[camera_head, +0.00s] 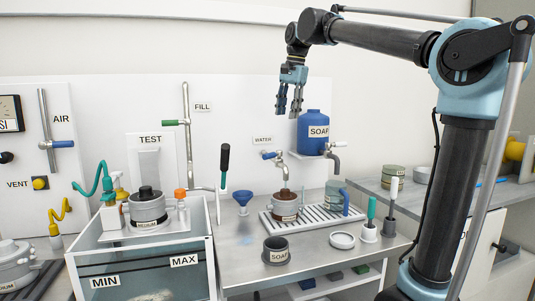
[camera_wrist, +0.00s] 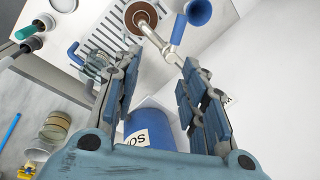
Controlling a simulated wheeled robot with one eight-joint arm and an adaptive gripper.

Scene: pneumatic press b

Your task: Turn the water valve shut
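The water valve (camera_head: 269,155) has a short blue handle and sits on a wall tap below the WATER label (camera_head: 263,140). Its metal spout (camera_head: 284,172) points down over a brown-filled pot (camera_head: 286,204). In the wrist view the spout (camera_wrist: 152,36) lies beyond the fingertips, and the blue handle (camera_wrist: 178,28) is just right of it. My gripper (camera_head: 289,108) hangs above the tap, fingers down, in front of the wall near the soap bottle. In the wrist view my gripper (camera_wrist: 161,58) is open with nothing between its fingertips. It appears apart from the valve.
A blue soap bottle (camera_head: 312,132) stands on a small shelf right of the valve and shows beneath the fingers in the wrist view (camera_wrist: 150,123). A second tap with a white lever (camera_head: 337,143) is beside it. A blue funnel (camera_head: 243,197) stands at left. A slatted drain rack (camera_head: 315,220) lies below.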

